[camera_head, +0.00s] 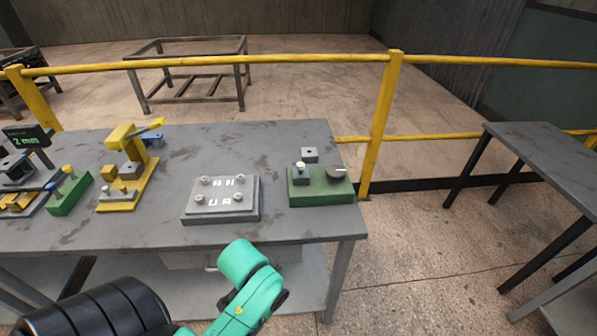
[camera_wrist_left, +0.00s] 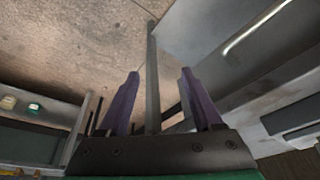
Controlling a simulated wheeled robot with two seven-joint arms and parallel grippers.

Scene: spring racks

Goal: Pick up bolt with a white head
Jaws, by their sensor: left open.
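A small bolt-like piece with a pale, whitish head (camera_head: 301,166) stands upright on the left part of a green box (camera_head: 320,195) on the workbench. Several grey bolts, among them one at the near right corner (camera_head: 238,198), stand on a grey plate (camera_head: 220,212) left of the box. I cannot tell for sure which head counts as white. My left gripper (camera_wrist_left: 159,75) shows in the left wrist view with its two purple fingers apart and nothing between them. It is not visible in the head view, where only my teal arm shows in front of the bench. My right gripper is not in view.
The workbench (camera_head: 290,140) also carries a yellow press-like fixture (camera_head: 125,170), a green rack with coloured heads (camera_head: 68,200) and a 2 mm display (camera_head: 27,137). A yellow railing (camera_head: 380,110) runs behind. Another table (camera_head: 560,155) stands at right. The bench's front right is clear.

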